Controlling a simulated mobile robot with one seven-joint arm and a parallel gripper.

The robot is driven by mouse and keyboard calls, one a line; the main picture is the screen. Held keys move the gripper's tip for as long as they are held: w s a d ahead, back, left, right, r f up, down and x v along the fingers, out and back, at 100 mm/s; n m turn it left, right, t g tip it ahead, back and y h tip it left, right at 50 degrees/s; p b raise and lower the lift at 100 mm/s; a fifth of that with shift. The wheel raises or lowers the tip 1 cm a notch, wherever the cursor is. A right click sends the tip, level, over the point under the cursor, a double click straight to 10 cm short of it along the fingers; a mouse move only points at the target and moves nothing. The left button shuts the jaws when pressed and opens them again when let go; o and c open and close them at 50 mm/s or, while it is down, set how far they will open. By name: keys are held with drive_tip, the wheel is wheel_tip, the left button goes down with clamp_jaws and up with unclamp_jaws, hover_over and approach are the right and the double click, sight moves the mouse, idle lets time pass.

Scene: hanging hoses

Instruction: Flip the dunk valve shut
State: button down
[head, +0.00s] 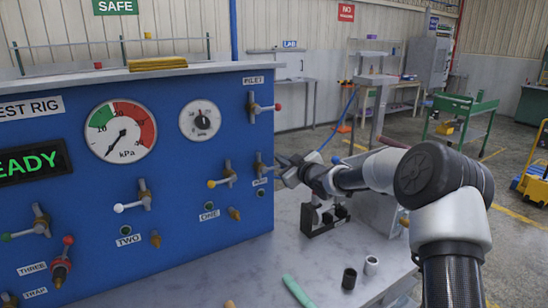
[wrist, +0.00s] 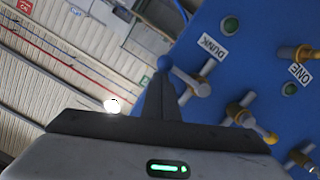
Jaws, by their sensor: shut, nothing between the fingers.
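The dunk valve (wrist: 190,82) is a metal tap on the blue rig panel near the DUNK label (wrist: 208,47). Its blue lever knob (wrist: 165,62) shows right at my fingertips in the wrist view; I cannot tell whether they touch. In the head view the valve (head: 260,166) is at the panel's right edge, partly covered by my gripper (head: 284,168). In the wrist view my gripper (wrist: 162,80) is shut with nothing held.
The yellow-knobbed ONE valve (head: 224,176) is close to the left of the dunk valve. A black block (head: 325,217), cylinders (head: 349,278) and a green stick (head: 298,291) are on the bench (head: 235,270).

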drive_tip(key=r, duration=0.1)
drive_tip(key=a+r, duration=0.2)
drive_tip(key=shift+w+r, duration=0.2)
drive_tip(key=shift+w, duration=0.05)
drive_tip(key=f+b+v, duration=0.1)
drive_tip(key=v, duration=0.8)
drive_tip(key=shift+s+d+r, duration=0.3)
drive_tip(key=shift+d, duration=0.15)
